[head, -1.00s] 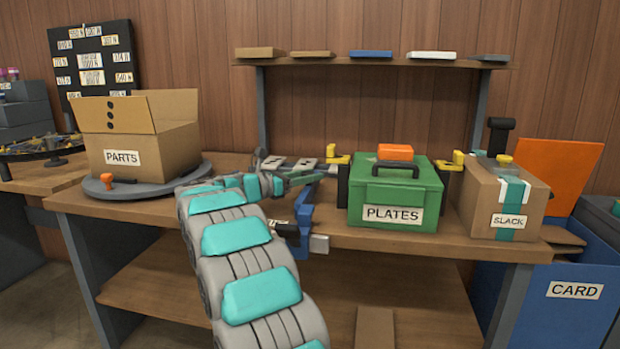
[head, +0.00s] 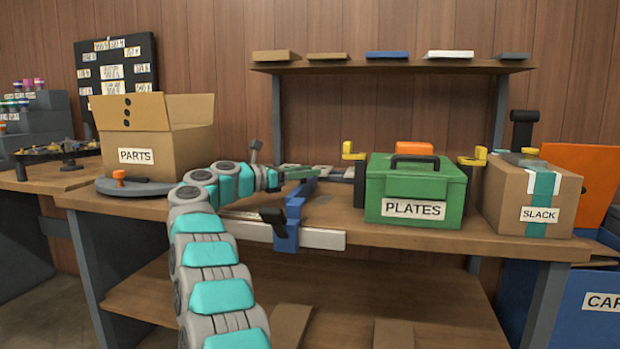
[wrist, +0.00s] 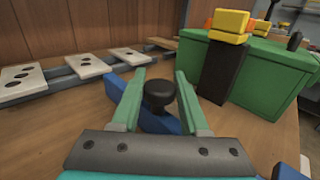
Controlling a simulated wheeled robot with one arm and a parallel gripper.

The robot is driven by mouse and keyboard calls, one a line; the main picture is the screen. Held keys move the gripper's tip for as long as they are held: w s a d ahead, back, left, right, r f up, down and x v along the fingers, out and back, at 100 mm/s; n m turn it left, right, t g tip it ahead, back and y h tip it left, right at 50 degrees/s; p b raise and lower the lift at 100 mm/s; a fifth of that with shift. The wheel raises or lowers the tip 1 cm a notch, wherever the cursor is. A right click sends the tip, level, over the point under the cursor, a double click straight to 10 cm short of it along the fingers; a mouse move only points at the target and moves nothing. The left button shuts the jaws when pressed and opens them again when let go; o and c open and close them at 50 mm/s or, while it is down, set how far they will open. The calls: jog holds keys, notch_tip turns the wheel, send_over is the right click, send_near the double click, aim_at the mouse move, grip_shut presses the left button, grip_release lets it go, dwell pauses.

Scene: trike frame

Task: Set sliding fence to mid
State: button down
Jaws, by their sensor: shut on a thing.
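The sliding fence (head: 294,208) is a blue bar standing across a pale metal rail (head: 322,239) on the bench. A black part sticks out at its front end, and a length of rail shows to its right. In the wrist view, the blue fence (wrist: 152,120) carries a round black knob (wrist: 160,94). My gripper (wrist: 160,88), with green fingers, is shut on this knob, one finger on each side. In the head view, my gripper (head: 302,172) is over the fence's far part, and my arm hides much of the left side.
White plates with black dots (wrist: 90,65) lie in a row along the back, left of the fence. The green PLATES box (head: 415,186) stands to the right with a yellow-topped black post (head: 356,170) beside it. The PARTS carton (head: 150,148) is at left.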

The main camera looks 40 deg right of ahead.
jog(key=shift+w+a+f+p, duration=0.2)
jog(key=shift+w+a+p, duration=0.1)
jog(key=shift+w+a, duration=0.35)
jog(key=shift+w+a+f, duration=0.2)
jog(key=shift+w+a, duration=0.15)
jog(key=shift+a, duration=0.1)
jog(key=c, duration=0.7)
grip_release()
jog(key=shift+a+r, duration=0.1)
jog(key=shift+a, duration=0.15)
jog(key=shift+o, duration=1.3)
jog(key=shift+s+d+r, duration=0.1)
jog(key=shift+d, duration=0.05)
jog(key=a, duration=0.8)
jog(key=shift+w, duration=0.35)
jog(key=shift+d, duration=0.1)
